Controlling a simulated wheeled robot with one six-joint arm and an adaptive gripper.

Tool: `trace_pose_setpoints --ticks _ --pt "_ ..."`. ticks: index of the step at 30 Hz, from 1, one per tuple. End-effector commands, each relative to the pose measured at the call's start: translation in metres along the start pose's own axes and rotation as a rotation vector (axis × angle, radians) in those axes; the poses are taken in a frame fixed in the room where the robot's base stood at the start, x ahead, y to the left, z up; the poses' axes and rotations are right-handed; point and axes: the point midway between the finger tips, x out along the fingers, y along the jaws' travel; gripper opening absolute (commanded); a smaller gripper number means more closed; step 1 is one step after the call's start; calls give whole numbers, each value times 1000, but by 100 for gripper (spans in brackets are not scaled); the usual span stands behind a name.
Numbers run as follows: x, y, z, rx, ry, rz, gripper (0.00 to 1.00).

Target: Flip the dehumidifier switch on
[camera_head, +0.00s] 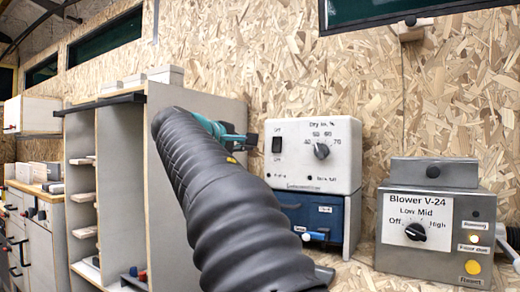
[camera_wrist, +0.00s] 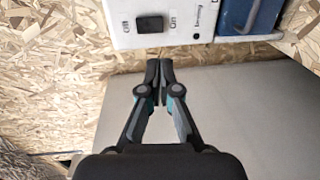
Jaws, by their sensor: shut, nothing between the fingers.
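The dehumidifier is a white control box (camera_head: 325,178) with a "Dry to, %" dial (camera_head: 321,151) on its front. Its black rocker switch (camera_head: 277,145) sits at the left of that front. The box (camera_wrist: 118,38) and the switch (camera_wrist: 150,24) also show at the top of the wrist view, with small labels at both ends of the switch. Which way the switch is tipped I cannot tell. My gripper (camera_wrist: 159,66) is shut and empty, its fingertips apart from the switch. In the head view my gripper (camera_head: 248,141) is just left of the box, partly hidden by my arm.
A blue drawer unit (camera_head: 318,214) is below the white box. A grey "Blower V-24" box (camera_head: 436,262) with a dial stands to the right. A tall grey cabinet (camera_head: 122,185) with shelves stands left. A chipboard wall (camera_head: 385,85) is close behind.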

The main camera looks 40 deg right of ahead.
Motion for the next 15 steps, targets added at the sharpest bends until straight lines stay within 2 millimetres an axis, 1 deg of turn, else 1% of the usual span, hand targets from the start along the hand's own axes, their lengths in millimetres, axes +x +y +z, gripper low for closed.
trace_pose_setpoints --ticks 5,15 --pt "25 0 1 0 -4 -1 0" --pt "89 0 1 -1 -4 -2 0"
